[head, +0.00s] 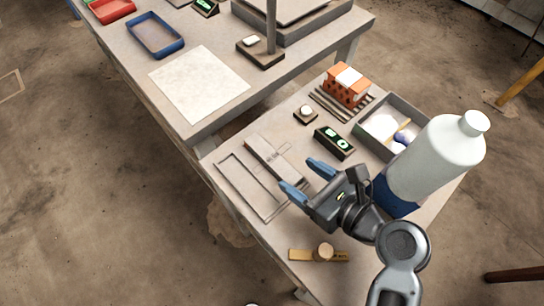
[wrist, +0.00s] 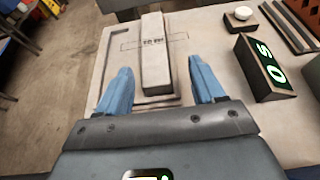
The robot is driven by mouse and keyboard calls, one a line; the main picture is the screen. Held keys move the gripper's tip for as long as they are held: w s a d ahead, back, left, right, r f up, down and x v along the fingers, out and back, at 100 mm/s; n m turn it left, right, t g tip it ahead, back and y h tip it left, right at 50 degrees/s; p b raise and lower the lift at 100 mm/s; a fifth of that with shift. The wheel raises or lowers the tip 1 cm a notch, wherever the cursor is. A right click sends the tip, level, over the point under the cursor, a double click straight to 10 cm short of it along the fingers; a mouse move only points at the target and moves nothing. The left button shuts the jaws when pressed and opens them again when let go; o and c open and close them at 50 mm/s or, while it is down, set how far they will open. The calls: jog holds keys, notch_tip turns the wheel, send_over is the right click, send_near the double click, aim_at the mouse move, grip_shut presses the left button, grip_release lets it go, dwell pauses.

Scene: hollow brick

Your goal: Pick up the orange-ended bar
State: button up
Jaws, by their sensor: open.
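A grey bar (head: 274,157) lies on the lower bench beside a thin rectangular frame outline. No orange end shows on it. In the wrist view the bar (wrist: 155,55) lies ahead, between the lines of my two blue fingers, beyond their tips, on a pale marked surface. My gripper (head: 302,177) is open and empty, its fingers pointing at the bar's near end and apart from it. A flat yellow-brown bar (head: 300,255) with a round knob lies near the bench's front edge. I cannot tell whether either is the orange-ended bar.
An orange hollow brick (head: 347,88) stands on dark slats at the back. A green-lit display block (head: 334,142), a small pot (head: 305,114), a grey tray (head: 404,110) and a large white bottle (head: 436,157) crowd the right. A higher bench (head: 240,120) adjoins at the left.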

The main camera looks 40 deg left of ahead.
aim_at(277, 162)
jog(key=shift+s+r+x, duration=0.1)
jog(key=shift+s+x, duration=0.05)
jog(key=shift+x, duration=1.15)
jog(key=shift+s+r+x, duration=0.15)
jog(key=shift+s+x, duration=0.05)
jog(key=shift+x, duration=1.15)
jog(key=shift+a, duration=0.1)
jog(key=shift+c, duration=0.2)
grip_shut()
jog(key=shift+r+p, duration=0.2)
jog(key=shift+p, duration=0.1)
